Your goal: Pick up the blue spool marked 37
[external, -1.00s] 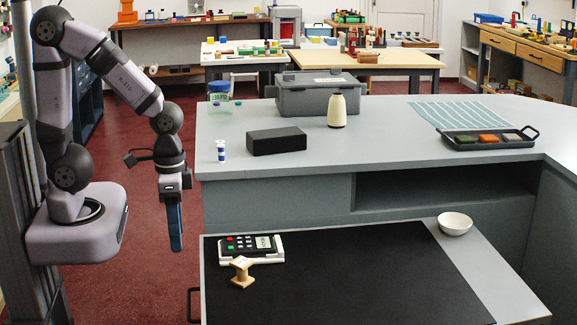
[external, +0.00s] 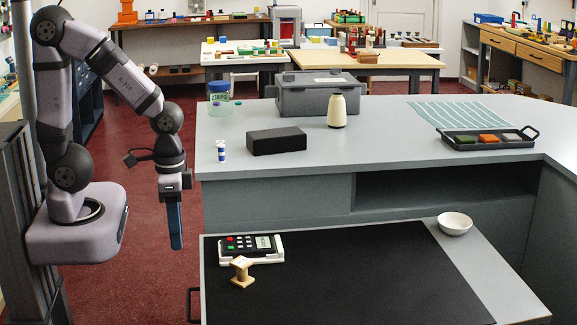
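A small blue-and-white spool-like cylinder (external: 221,151) stands upright near the left front edge of the grey counter. Its marking is too small to read, so I cannot tell whether it says 37. My gripper (external: 176,246) hangs pointing down, left of the counter and over the red floor, well apart from the cylinder. Its fingers show edge-on as one narrow blue-sided strip, so the gap between them is hidden. No held object shows.
On the counter (external: 390,185) are a black block (external: 276,141), a jar (external: 219,98), a grey case (external: 318,98), a cream flask (external: 337,111) and a tray (external: 488,144). The lower black mat (external: 350,280) bears a keypad device (external: 251,247) and a wooden spool (external: 242,272).

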